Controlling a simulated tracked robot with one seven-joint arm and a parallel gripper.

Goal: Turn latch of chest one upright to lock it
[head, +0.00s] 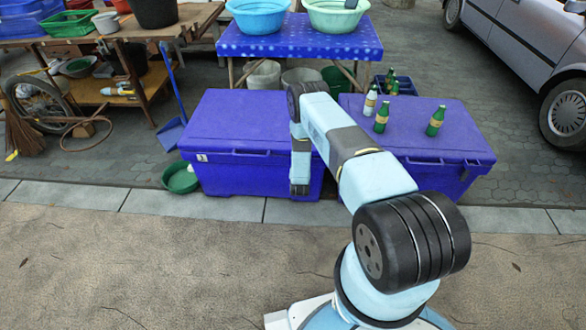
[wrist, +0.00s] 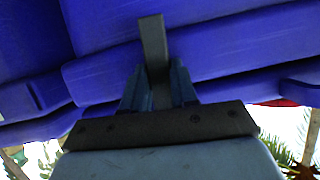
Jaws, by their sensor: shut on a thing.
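Two blue chests stand side by side in the head view, a left chest (head: 235,130) and a right chest (head: 450,172), both with lids down. My arm reaches down in front of the left chest, near its right end. In the wrist view my gripper (wrist: 158,82) is shut on a flat grey latch (wrist: 152,40). The latch stands up between the fingers, its free end against the blue chest wall (wrist: 230,45). In the head view the latch and fingertips are hidden by my arm. I cannot read the small white label (head: 201,157) on the left chest.
Several green bottles (head: 435,122) stand on the right chest. A green bowl (head: 180,178) sits on the ground left of the left chest. A blue table (head: 300,40) with basins stands behind. A car (head: 540,60) is at right. The front pavement (head: 130,260) is clear.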

